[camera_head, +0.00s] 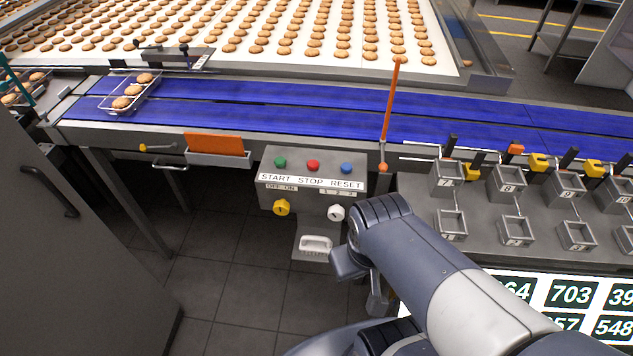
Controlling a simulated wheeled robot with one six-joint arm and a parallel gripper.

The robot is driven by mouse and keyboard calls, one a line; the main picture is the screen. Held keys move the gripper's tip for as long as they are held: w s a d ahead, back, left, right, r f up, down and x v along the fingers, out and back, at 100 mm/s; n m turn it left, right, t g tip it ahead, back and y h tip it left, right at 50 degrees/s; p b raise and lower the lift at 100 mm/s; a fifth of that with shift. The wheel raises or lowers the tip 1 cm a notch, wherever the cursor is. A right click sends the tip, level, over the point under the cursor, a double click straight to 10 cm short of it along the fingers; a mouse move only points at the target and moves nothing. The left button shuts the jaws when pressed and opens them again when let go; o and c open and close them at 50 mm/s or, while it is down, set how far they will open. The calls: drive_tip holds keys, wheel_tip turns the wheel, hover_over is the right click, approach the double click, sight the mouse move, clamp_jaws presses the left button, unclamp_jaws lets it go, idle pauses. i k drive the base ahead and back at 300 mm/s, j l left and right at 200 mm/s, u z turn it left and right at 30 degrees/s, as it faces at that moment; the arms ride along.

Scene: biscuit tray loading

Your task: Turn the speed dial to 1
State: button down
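A grey control box (310,205) hangs below the front edge of the conveyor. On its front right is a white dial (336,213) under a small label with the marks 1, 2 and 3. Which mark the dial points to is too small to tell. My arm reaches in from the lower right, and its end stands just right of and below the white dial, apart from it in the picture. My gripper (376,303) seems to hang below the wrist, partly hidden by my arm; its fingers cannot be made out clearly.
The box also bears a yellow knob (282,207) under OFF/ON, and green, red and blue buttons. A white handle (315,244) sits below it. An orange lever (391,105) rises right of the box. Small metal bins (452,226) stand further right. The floor left of the box is clear.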

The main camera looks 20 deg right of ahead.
sight(336, 212)
drive_tip(key=j+z, duration=0.15)
drive_tip(key=j, duration=0.65)
drive_tip(key=k+j+z, duration=0.15)
drive_tip(key=j, duration=0.7)
